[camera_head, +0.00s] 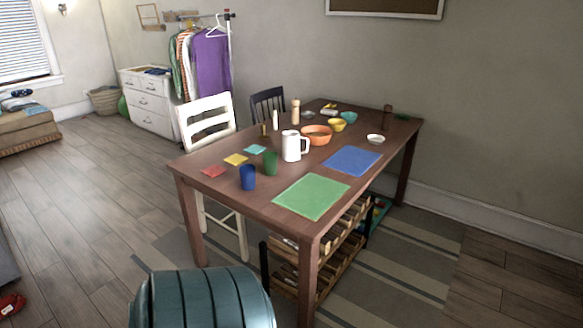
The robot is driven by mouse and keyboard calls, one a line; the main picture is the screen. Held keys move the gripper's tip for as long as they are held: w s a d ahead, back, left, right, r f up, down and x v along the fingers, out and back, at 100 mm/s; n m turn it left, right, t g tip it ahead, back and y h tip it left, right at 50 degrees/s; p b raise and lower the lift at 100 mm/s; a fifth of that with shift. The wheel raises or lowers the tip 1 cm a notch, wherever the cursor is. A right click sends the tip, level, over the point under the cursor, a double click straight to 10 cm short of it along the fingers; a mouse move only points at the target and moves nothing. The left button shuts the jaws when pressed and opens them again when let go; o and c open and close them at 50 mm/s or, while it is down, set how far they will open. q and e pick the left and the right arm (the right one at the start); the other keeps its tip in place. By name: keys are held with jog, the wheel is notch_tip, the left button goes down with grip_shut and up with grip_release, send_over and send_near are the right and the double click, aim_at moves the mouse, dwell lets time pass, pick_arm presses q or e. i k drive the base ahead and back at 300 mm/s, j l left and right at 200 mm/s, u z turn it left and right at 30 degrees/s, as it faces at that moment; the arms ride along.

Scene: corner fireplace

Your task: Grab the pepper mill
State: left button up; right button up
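A slim light-wood object (296,112), shaped like a mill, stands upright on the wooden table (222,170) near its far side. A dark brown upright object (387,117), also mill-like, stands near the table's right end. I cannot tell for certain which of the two is the pepper mill. Neither of my grippers is in view, and nothing is seen touching either object.
A white pitcher (291,146), an orange bowl (317,135), blue cup (248,177) and green cup (270,163) stand on the table. A white chair (206,117) is at its left. A teal ridged rounded thing (203,298) fills the bottom foreground.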

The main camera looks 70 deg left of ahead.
aim_at(385, 126)
jog(key=u, duration=1.85)
